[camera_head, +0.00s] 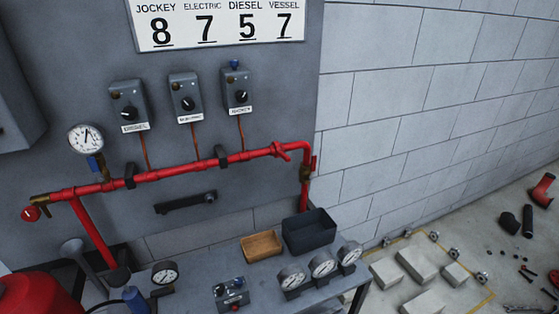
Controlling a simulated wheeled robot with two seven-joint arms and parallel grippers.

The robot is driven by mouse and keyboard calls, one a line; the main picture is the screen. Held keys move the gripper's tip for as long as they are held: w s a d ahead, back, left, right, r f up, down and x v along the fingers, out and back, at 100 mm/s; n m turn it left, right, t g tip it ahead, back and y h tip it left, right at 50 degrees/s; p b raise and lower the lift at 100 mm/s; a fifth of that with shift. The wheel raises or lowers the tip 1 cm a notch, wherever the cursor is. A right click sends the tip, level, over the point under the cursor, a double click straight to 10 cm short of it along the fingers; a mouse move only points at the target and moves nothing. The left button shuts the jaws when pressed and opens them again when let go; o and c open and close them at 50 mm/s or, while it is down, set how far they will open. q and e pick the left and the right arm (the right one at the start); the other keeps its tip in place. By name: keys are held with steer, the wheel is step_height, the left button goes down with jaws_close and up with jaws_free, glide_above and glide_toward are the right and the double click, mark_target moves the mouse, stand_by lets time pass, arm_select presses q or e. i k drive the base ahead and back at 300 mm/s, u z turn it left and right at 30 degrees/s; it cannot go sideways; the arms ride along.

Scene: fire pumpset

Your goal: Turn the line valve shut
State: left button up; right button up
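A red pipe (200,168) runs along the grey wall panel, rising slightly to the right and bending down at its right end. Near that bend a red valve handle (281,151) sits on the pipe. A brass fitting (305,173) with a small red lever (313,163) is on the short vertical pipe. At the far left end is a brass piece with a red knob (31,213). A blue handle (94,163) sits under the round wall gauge (86,138). I cannot tell which of these is the line valve. Neither gripper is in view.
Three grey switch boxes (129,106) hang above the pipe. Below, a grey bench (204,291) bears several gauges (322,264), a wooden tray (262,246) and a dark bin (309,231). Grey blocks (417,263) and loose fittings lie on the floor at right.

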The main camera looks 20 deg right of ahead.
mark_target(313, 159)
steer(key=u, duration=1.5)
steer(key=k, duration=1.6)
steer(key=z, duration=1.85)
